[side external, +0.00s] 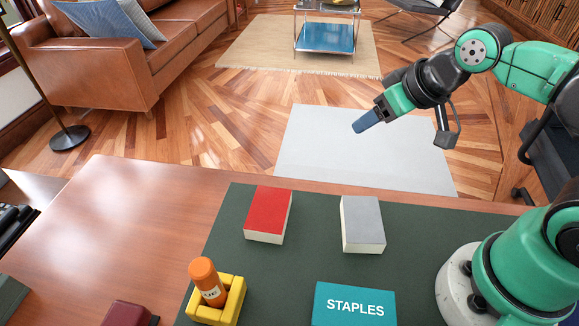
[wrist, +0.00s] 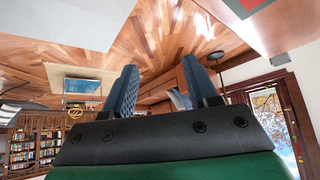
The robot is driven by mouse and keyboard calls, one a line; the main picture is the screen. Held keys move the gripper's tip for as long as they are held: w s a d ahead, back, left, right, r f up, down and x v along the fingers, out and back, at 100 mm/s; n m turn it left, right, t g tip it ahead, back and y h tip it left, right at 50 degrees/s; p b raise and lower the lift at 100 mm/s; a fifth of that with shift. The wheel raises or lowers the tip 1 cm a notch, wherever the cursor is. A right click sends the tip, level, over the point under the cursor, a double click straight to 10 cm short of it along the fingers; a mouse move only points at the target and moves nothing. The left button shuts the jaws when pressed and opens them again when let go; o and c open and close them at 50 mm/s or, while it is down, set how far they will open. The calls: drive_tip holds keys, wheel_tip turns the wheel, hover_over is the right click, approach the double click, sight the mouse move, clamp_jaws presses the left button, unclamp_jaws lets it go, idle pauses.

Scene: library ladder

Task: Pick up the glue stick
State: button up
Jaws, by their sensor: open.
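The glue stick (side external: 206,279) is orange with a pale label and an orange cap. It stands slightly tilted inside a yellow holder (side external: 236,304) at the front left of the dark green mat, in the side external view. My gripper (side external: 360,127) is up in the air at the upper right, far from the glue stick and beyond the table's back edge. In the wrist view its two blue fingers (wrist: 157,92) are apart with nothing between them. The glue stick is not clearly seen in the wrist view.
On the green mat (side external: 318,220) are a red-topped block (side external: 268,212), a grey-topped block (side external: 361,220) and a teal STAPLES box (side external: 354,305). A dark red object (side external: 127,314) sits at the front edge.

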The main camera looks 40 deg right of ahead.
idle(0.3)
drive_tip(key=shift+o, duration=1.4)
drive_tip(key=n+g+y, duration=0.1)
drive_tip(key=n+g, duration=0.5)
drive_tip(key=n, duration=1.8)
hover_over(209, 282)
drive_tip(key=w+d, duration=0.5)
drive_tip(key=f, duration=0.1)
drive_tip(key=s+a+n, duration=0.1)
drive_tip(key=s+a+f+n, duration=0.1)
drive_tip(key=a+n, duration=0.1)
drive_tip(key=s+a+f+n+g+h, duration=0.1)
drive_tip(key=n, duration=0.1)
drive_tip(key=shift+s+a+f, duration=0.1)
drive_tip(key=shift+s+a, duration=0.1)
drive_tip(key=shift+a, duration=0.2)
drive_tip(key=shift+s+a+f+n, duration=0.15)
drive_tip(key=shift+f+n, duration=0.1)
drive_tip(key=shift+n, duration=0.05)
drive_tip(key=shift+f, duration=2.65)
